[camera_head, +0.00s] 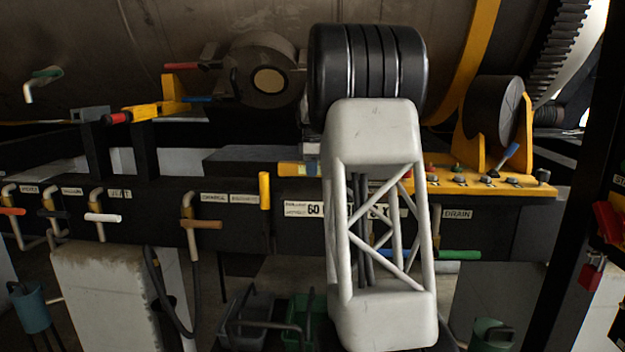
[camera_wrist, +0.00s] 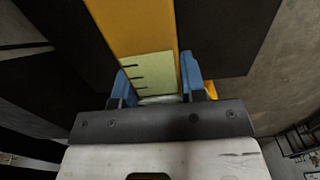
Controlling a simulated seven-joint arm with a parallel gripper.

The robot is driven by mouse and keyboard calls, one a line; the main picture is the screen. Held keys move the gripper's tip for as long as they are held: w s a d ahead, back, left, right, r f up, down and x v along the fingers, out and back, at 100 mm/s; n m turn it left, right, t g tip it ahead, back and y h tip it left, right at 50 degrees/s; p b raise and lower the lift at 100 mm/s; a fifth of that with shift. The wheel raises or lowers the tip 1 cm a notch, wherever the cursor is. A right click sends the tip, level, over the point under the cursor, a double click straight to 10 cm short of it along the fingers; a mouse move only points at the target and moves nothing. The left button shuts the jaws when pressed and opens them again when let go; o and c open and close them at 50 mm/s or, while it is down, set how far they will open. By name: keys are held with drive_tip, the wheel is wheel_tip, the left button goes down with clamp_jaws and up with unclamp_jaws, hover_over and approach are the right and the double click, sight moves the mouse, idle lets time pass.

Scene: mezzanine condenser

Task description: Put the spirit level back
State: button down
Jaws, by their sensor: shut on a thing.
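The spirit level (camera_wrist: 135,30) is a yellow bar with a pale green marked panel. In the wrist view it runs from the top edge down between the two blue fingers of my gripper (camera_wrist: 157,84). The fingers are shut on it, one at each side of the pale panel. In the head view my pale arm hides the gripper and most of what is behind it. A short yellow bar (camera_head: 290,169), which looks like the level's end, shows just left of the arm, above the labelled dark beam. I cannot tell whether the level touches a surface.
A yellow ledge with knobs (camera_head: 480,183) lies right of my arm. Several coloured valve handles line the dark beam (camera_head: 150,220), including an upright yellow one (camera_head: 265,190). A large drum (camera_head: 230,20) fills the back. Dark and green bins (camera_head: 305,315) stand below.

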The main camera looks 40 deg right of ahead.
sight(312, 186)
idle(0.3)
drive_tip(key=shift+f, duration=1.75)
drive_tip(key=shift+f, duration=0.15)
drive_tip(key=c, duration=0.7)
unclamp_jaws()
wheel_tip(312, 186, up, 12)
drive_tip(key=shift+r, duration=0.15)
